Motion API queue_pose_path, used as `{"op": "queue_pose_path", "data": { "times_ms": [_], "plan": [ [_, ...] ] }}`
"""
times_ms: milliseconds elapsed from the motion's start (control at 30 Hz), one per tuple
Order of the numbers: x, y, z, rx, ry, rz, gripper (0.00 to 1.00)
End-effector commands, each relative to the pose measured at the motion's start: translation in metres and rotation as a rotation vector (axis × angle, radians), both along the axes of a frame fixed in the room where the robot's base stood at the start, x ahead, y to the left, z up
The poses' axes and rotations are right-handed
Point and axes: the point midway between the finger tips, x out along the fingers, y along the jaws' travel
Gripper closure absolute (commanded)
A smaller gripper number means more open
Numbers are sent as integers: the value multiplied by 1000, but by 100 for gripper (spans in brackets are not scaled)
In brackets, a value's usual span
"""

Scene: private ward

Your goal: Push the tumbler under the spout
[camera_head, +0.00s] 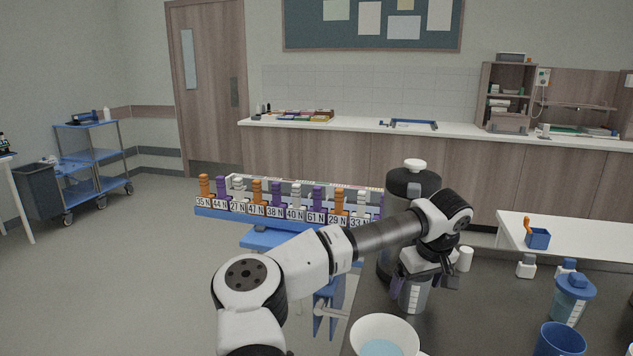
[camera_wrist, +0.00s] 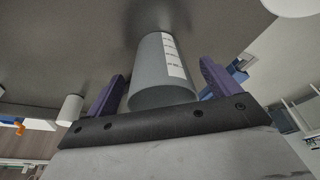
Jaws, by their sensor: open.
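A grey tumbler (camera_head: 413,297) with a white marked label stands upright on the dark counter (camera_head: 480,320). My gripper (camera_head: 422,283) is open above and around it. In the wrist view the tumbler (camera_wrist: 158,72) lies between the two purple fingers, with a gap on each side. A tall dark dispenser (camera_head: 412,182) with a white knob on its lid stands just behind my wrist. My arm hides much of its lower body, and I cannot make out its spout.
A white bowl-like cup (camera_head: 384,338) stands in front of the tumbler. A small white cup (camera_head: 465,259) is behind it to the right. A blue-lidded shaker (camera_head: 572,298) and a blue cup (camera_head: 560,341) stand at the right. The counter between is clear.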

Motion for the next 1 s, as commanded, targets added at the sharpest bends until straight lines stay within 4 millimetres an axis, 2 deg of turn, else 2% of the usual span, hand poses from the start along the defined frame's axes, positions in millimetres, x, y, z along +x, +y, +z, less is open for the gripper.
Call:
{"op": "queue_pose_path", "data": {
  "times_ms": [67,300,500,700,1000],
  "plan": [
    [-17,-6,-6,3,0,-7,12],
    [-70,-22,-6,3,0,-6,12],
    [-100,-32,-4,1,0,-5,12],
    [-111,-35,-3,1,2,-3,12],
    [-111,-35,-1,1,2,-3,12]
  ]
}}
